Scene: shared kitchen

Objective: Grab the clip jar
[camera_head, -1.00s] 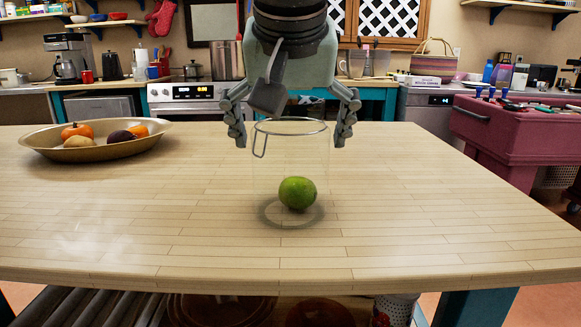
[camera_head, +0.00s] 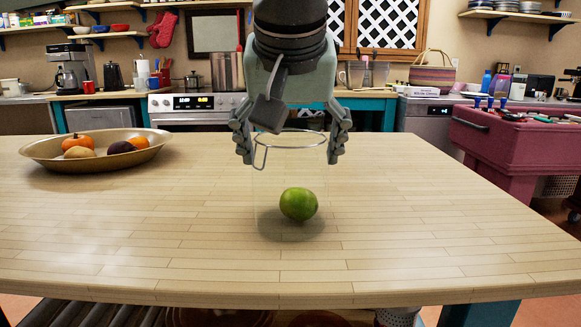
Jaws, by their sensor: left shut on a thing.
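The clip jar (camera_head: 272,185) is clear glass with a thin wire ring and clip at its rim. It stands upright on the wooden table in the middle of the head view, and its walls are very faint. A green lime (camera_head: 298,204) shows through the glass, low in the jar. My left gripper (camera_head: 291,158) comes down from above with one finger on each side of the jar near its rim. It is shut on the jar. The gripper's body hides what lies behind it. My right gripper is not in view.
A wide bowl (camera_head: 45,162) of fruit stands at the table's left. The wooden table (camera_head: 430,225) is clear to the right and in front of the jar. A dark red cart (camera_head: 510,150) stands beyond the table's right edge. An oven and counters line the back.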

